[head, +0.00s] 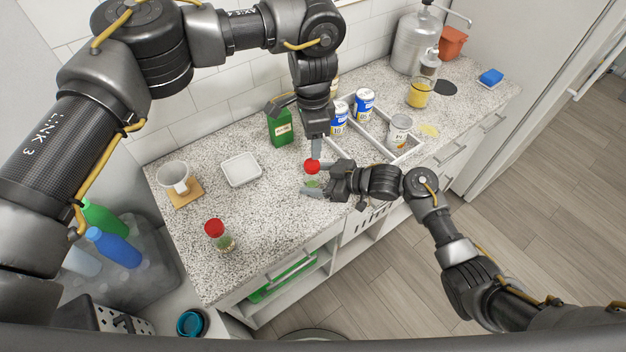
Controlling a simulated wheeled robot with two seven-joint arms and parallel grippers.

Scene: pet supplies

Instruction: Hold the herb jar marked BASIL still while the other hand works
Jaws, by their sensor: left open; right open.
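A herb jar with a red lid (312,166) and green contents stands on the speckled counter. Its label is too small to read, so I cannot tell whether it says BASIL. My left gripper (315,150) is open and points down from above, with its tips at the lid. My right gripper (316,179) is open and comes in from the right, its fingers close around or beside the jar. The fingers hide part of the jar, and I cannot tell whether they touch it. A second red-lidded jar (215,229) stands near the counter's front left.
A green box (281,128) stands behind the grippers. A divided tray (411,149) with blue-white cans (364,103) and another can (399,128) is to the right. The front-left counter is mostly clear.

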